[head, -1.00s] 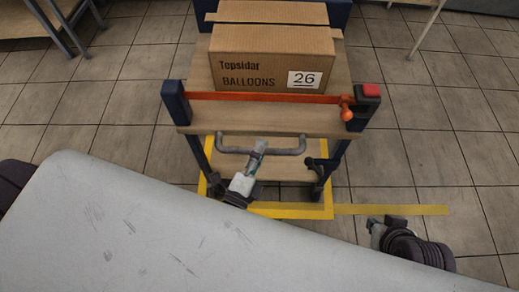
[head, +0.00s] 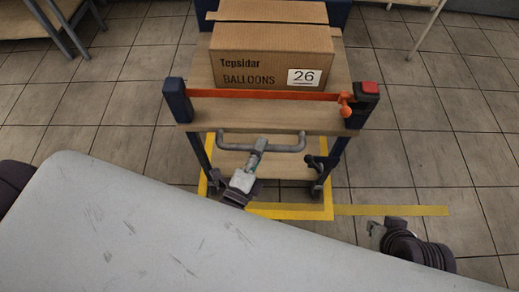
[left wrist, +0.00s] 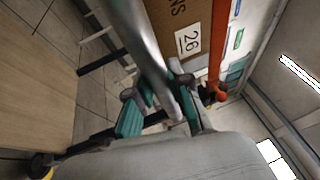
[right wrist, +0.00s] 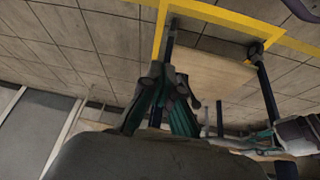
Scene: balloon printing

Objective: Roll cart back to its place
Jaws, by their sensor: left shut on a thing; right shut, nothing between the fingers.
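The cart (head: 222,120) has wooden shelves, blue posts and an orange bar, and it stands over a yellow floor outline (head: 290,212). A cardboard box (head: 270,55) marked "Tepsidar BALLOONS" and 26 sits on its top. My left gripper (head: 259,150) is shut on the cart's grey handle (head: 229,145), near its middle. The left wrist view shows the handle (left wrist: 145,45) as a thick bar between the fingers (left wrist: 158,105). My right gripper (head: 376,229) is shut and empty, low to the right of the cart and apart from it; its closed fingers (right wrist: 170,85) show in the right wrist view.
A yellow floor line (head: 395,210) runs right from the outline. A table (head: 35,17) stands at the back left and another table leg (head: 427,30) at the back right. Tiled floor left and right of the cart is clear.

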